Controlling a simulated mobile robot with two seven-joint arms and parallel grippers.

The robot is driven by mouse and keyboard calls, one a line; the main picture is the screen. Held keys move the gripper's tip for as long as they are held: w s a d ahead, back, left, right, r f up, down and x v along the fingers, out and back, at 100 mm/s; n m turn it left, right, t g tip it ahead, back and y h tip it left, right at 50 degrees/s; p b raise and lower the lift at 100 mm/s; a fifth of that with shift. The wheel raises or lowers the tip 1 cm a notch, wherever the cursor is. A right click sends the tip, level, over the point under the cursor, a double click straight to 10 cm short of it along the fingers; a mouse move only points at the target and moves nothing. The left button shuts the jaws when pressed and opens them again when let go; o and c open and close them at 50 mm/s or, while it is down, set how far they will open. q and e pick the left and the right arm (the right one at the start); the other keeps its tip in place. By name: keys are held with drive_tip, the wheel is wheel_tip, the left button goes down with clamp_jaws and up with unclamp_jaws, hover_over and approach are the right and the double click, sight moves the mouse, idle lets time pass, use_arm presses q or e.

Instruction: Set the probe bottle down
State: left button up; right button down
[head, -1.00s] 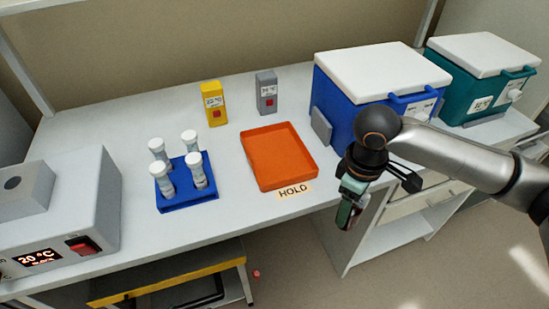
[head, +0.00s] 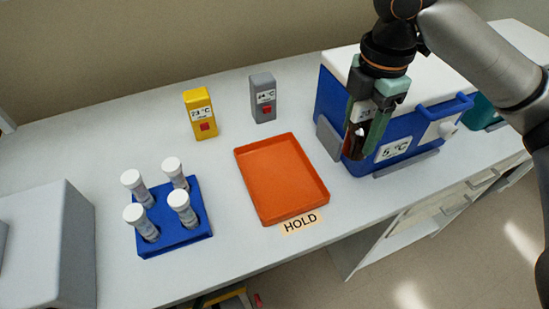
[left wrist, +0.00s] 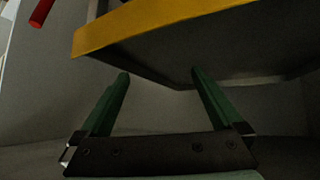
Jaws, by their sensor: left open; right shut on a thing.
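My right gripper (head: 362,138) is shut on the probe bottle (head: 354,143), a dark brown bottle with a pale label, in the head view. The fingers partly cover the bottle. It hangs roughly upright in front of the blue cool box, right of the orange tray (head: 282,180). I cannot tell whether its base touches anything. The tray is empty, with a HOLD label (head: 300,223) at its front edge. My left gripper (left wrist: 160,76) is open and empty in the left wrist view, close to a yellow-edged surface; the head view does not show it.
The blue cool box (head: 340,92) with a white lid stands at right, a teal one (head: 482,112) behind. A blue rack (head: 175,240) holds several white-capped vials at left. Yellow (head: 200,115) and grey (head: 263,98) temperature blocks stand behind the tray. Bare counter lies between rack and tray.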

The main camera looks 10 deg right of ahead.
drive_tip(key=w+a+f, duration=0.1)
drive_tip(key=a+f, duration=0.2)
drive_tip(key=a, duration=0.1)
drive_tip(key=w+a+f, duration=0.2)
drive_tip(key=a+f, duration=0.1)
drive_tip(key=a, duration=0.1)
drive_tip(key=w+a+f, duration=0.2)
drive_tip(key=a+f, duration=0.1)
drive_tip(key=a, duration=0.1)
drive_tip(key=shift+w+a+f, duration=0.1)
drive_tip(key=shift+w+f, duration=0.05)
drive_tip(key=shift+w, duration=0.1)
drive_tip(key=shift+w+a+f, duration=0.1)
drive_tip(key=shift+a+f, duration=0.1)
drive_tip(key=shift+f, duration=1.6)
drive_tip(key=shift+c, duration=0.9)
unclamp_jaws()
drive_tip(key=shift+f, duration=0.15)
wheel_tip(320, 180, up, 12)
drive_tip(key=shift+r, duration=0.2)
